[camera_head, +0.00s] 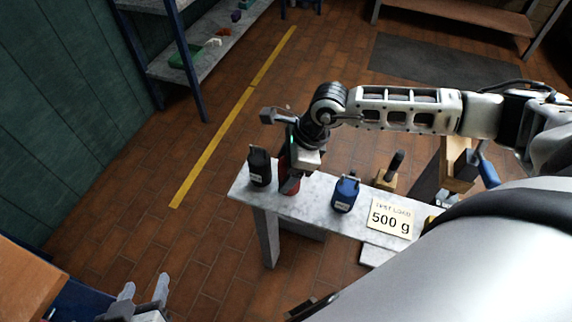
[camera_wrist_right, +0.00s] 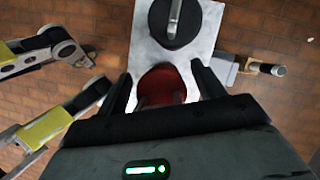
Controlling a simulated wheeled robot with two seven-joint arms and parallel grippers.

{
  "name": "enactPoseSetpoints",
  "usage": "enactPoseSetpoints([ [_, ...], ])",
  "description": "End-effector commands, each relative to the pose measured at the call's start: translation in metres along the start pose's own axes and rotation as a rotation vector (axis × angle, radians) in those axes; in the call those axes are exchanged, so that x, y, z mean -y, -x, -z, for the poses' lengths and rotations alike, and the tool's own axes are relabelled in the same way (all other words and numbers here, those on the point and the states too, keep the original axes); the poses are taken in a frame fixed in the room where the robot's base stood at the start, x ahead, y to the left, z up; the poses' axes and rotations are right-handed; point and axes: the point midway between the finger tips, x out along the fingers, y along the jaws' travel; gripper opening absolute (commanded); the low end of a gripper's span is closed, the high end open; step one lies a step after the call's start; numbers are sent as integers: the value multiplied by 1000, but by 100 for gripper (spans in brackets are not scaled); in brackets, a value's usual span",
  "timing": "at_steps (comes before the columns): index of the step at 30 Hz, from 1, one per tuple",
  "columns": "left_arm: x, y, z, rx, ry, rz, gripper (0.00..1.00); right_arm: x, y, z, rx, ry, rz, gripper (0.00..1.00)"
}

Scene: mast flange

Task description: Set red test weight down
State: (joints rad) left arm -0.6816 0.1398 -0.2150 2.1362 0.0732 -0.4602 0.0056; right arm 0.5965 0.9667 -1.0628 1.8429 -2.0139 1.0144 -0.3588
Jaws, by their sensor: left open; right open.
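The red test weight (camera_head: 284,175) is at the left part of a narrow marble-topped bench (camera_head: 320,206), between a black weight (camera_head: 259,167) and a blue weight (camera_head: 345,193). It appears to stand on the bench top; its upper part is mostly hidden by my right gripper (camera_head: 290,182). In the right wrist view the red weight (camera_wrist_right: 162,86) lies between the two spread fingers, and the black weight (camera_wrist_right: 175,22) is just beyond. My right gripper is open around the red weight. My left gripper (camera_head: 146,286) is open and empty at the lower left, away from the bench.
A "TEST LOAD 500 g" sign (camera_head: 391,219) stands at the bench's right part. A brass block with a black handle (camera_head: 390,172) is behind it. Shelving (camera_head: 210,55) stands at the back left. An orange-brown surface (camera_head: 30,280) is at the lower left. Tiled floor between is clear.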

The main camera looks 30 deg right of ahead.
Motion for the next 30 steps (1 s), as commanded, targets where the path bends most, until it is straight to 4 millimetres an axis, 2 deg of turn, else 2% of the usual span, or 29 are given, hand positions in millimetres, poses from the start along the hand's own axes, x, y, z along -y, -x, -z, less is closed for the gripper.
enactPoseSetpoints([
  [5,0,1,2,0,-3,2,51,1,17,-1,2,0,3,69],
  [16,0,1,2,1,-4,2,51,1,94,0,0,1,5,69],
  [23,0,1,1,2,-4,2,51,-1,118,-2,4,-1,-2,69],
  [26,0,1,1,2,-4,2,51,-14,114,-14,59,-22,-53,69],
  [29,0,1,1,2,-4,2,51,-47,100,-47,208,-99,-184,69],
  [30,0,1,1,2,-4,2,51,-65,95,-66,295,-155,-262,69],
])
